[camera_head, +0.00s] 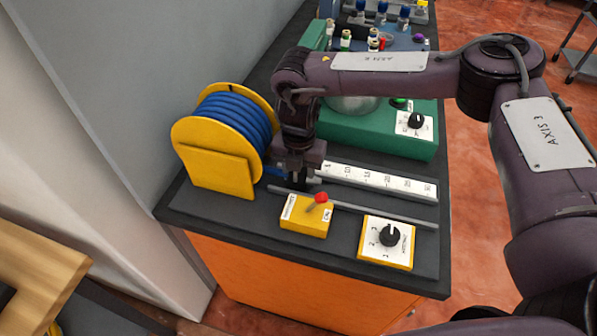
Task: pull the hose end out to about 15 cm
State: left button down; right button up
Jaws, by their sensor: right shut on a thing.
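A yellow hose reel (222,140) wound with blue hose (233,122) stands at the left end of the dark bench top. My right gripper (292,183) points down just right of the reel, shut on the hose end, which is mostly hidden by the fingers. A short bit of blue hose shows between the reel and the fingers. A white ruler (375,183) with dark marks runs to the right from beside the gripper. A thin grey rail (360,209) lies in front of it. My left gripper is not in view.
A yellow box with a red-tipped lever (306,215) and a yellow box with a black knob (386,243) sit at the front. A green machine (380,134) stands behind the ruler. Small bottles (370,38) stand farther back. A grey wall is at left.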

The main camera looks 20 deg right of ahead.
aim_at(361, 198)
jog(key=shift+s+d+r+p, duration=0.1)
jog(key=shift+s+d+p, duration=0.55)
jog(key=shift+d, duration=0.35)
jog(key=shift+s+d+f+p, duration=0.1)
jog(key=shift+s+d+p, duration=0.5)
jog(key=shift+d, duration=0.45)
jog(key=shift+s+d+r+p, duration=0.1)
jog(key=shift+s+d+p, duration=0.35)
jog(key=shift+s+d, duration=0.45)
jog(key=shift+s+d+p, duration=0.3)
jog(key=shift+s+d, duration=0.1)
jog(key=shift+d, duration=0.3)
jog(key=shift+s+d+p, duration=0.25)
jog(key=shift+s+d, duration=0.2)
jog(key=shift+d, duration=0.25)
jog(key=shift+s+d+p, duration=0.3)
jog(key=shift+s+d, duration=0.1)
jog(key=shift+d, duration=0.3)
jog(key=shift+s+d+p, duration=0.3)
jog(key=shift+s+d, duration=0.1)
jog(key=shift+d, duration=0.25)
jog(key=shift+s+d+p, duration=0.25)
jog(key=shift+s+d, duration=0.15)
jog(key=shift+d, duration=0.25)
jog(key=o, duration=1.2)
jog(key=shift+r, duration=0.1)
notch_tip(361, 198, up, 7)
jog(key=shift+r+b, duration=0.2)
jog(key=shift+b, duration=0.2)
jog(key=shift+s, duration=0.1)
